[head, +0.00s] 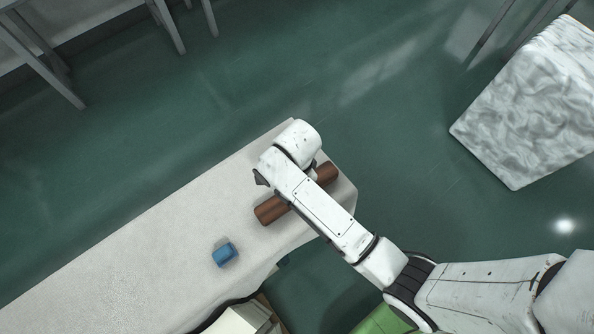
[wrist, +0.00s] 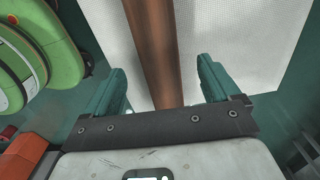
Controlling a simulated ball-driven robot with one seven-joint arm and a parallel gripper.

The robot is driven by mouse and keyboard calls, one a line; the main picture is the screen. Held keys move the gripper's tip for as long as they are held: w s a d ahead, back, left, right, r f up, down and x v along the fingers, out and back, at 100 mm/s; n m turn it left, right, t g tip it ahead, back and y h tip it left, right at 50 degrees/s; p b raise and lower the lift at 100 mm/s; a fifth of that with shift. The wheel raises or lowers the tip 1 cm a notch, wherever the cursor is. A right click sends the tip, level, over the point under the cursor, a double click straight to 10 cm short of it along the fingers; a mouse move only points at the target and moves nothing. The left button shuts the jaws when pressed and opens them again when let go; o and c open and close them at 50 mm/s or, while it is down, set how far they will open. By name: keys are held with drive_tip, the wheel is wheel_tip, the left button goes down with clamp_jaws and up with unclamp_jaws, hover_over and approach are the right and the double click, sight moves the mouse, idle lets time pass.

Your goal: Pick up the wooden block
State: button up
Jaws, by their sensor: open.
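The wooden block (head: 268,210) is a long brown, rounded piece lying on the white-covered table (head: 150,262). My arm crosses above its middle in the head view, hiding part of it. In the wrist view the block (wrist: 165,45) runs up and down the picture between the two teal fingers. My gripper (wrist: 161,68) is open and empty, with a finger on each side of the block and visible gaps between. How far the fingers are above the block is hard to tell. In the head view my gripper is mostly hidden by the arm.
A small blue object (head: 224,254) stands on the table left of the block. A white marbled block (head: 530,110) stands on the green floor at right. A green rounded object (wrist: 40,55) and orange-red boxes (wrist: 22,155) show at left in the wrist view.

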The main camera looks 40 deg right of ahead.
drive_tip(key=shift+s+f, duration=0.1)
drive_tip(key=shift+f, duration=2.9)
drive_tip(key=shift+c, duration=0.2)
drive_tip(key=c, duration=1.5)
drive_tip(key=shift+r, duration=0.1)
